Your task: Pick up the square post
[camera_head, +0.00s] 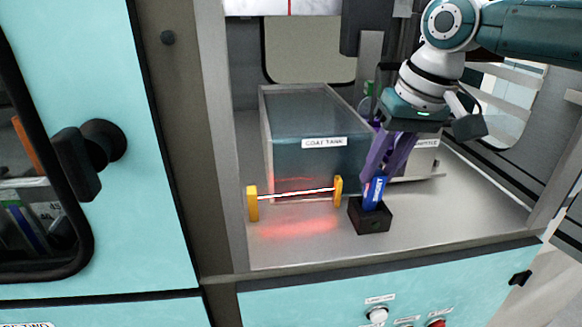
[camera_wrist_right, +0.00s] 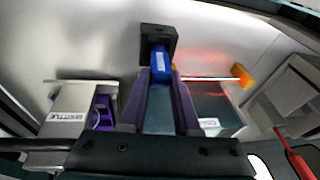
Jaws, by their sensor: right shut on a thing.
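The square post (camera_head: 375,193) is a blue upright piece with pale lettering, standing in a black block (camera_head: 370,217) on the grey bench floor. It also shows in the right wrist view (camera_wrist_right: 160,61), just past my fingertips, with the black block (camera_wrist_right: 158,32) beyond it. My right gripper (camera_head: 375,176) reaches down from above with purple fingers. They are shut on the upper part of the post, and the fingers hide part of it. The post's lower end is hidden in the block. My left gripper is in neither view.
A clear tank labelled "COAT TANK" (camera_head: 290,115) stands behind and left. A glowing red beam runs between two yellow posts (camera_head: 252,203) (camera_head: 338,191) just left of the block. A box labelled "SHUTTLE" (camera_wrist_right: 70,118) is near my fingers. The bench front right is clear.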

